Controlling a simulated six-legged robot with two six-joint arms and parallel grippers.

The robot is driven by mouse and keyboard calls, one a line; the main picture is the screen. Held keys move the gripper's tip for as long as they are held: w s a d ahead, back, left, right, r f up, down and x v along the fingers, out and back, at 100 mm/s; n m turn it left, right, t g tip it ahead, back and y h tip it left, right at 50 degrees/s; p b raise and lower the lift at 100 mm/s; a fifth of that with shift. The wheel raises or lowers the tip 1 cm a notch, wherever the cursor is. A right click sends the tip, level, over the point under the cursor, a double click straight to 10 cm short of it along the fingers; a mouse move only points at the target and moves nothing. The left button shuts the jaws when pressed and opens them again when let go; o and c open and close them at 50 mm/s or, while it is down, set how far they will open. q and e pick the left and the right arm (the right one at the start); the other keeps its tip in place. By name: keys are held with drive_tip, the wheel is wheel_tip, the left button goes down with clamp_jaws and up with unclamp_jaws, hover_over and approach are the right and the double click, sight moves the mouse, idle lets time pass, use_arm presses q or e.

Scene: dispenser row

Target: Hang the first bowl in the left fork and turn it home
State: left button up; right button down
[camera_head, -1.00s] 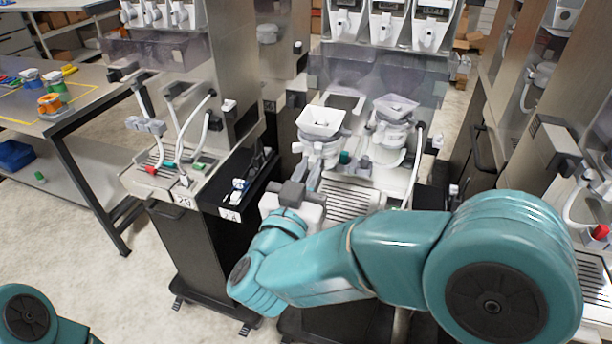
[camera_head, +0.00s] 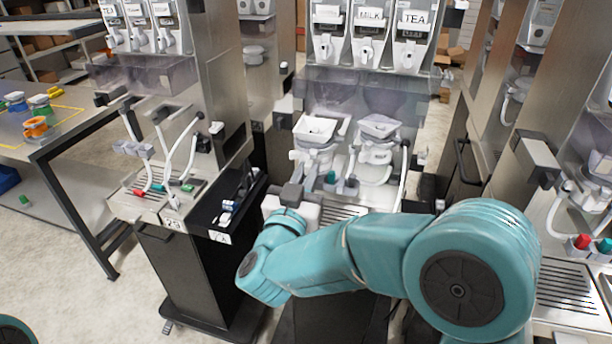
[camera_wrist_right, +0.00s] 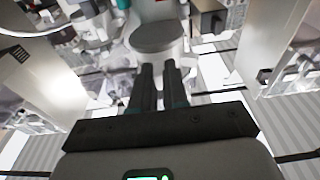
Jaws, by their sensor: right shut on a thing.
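A white mixing bowl with a square funnel top (camera_head: 316,128) is at the left position in the middle machine. A second, similar white bowl (camera_head: 378,150) is at the right position beside it. My right gripper (camera_head: 308,182) reaches in from the front and is shut at the left bowl's front, low down. In the right wrist view its two dark fingers (camera_wrist_right: 160,82) are close together, pointing at a pale body with a grey round face (camera_wrist_right: 158,38). The fork and the bowl's seating are hidden, so I cannot tell whether it is seated. My left gripper is out of view.
Canisters, two labelled MILK (camera_head: 370,35) and TEA (camera_head: 411,38), hang above the bowls. White hoses (camera_head: 404,172) run close to the right bowl. A similar machine with a drip grille (camera_head: 150,200) stands left. A work table (camera_head: 75,125) is at far left.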

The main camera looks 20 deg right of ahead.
drive_tip(key=shift+s+f, duration=0.1)
idle(0.5)
drive_tip(key=shift+f+x, duration=0.15)
drive_tip(key=shift+x, duration=0.85)
drive_tip(key=shift+f+x, duration=0.15)
drive_tip(key=shift+x, duration=0.8)
drive_tip(key=shift+d, duration=0.15)
drive_tip(key=shift+f+x, duration=0.2)
drive_tip(key=shift+x, duration=1.25)
drive_tip(key=shift+f+x, duration=0.1)
drive_tip(key=shift+x, duration=0.65)
drive_tip(key=shift+f+x, duration=0.15)
drive_tip(key=shift+x, duration=0.6)
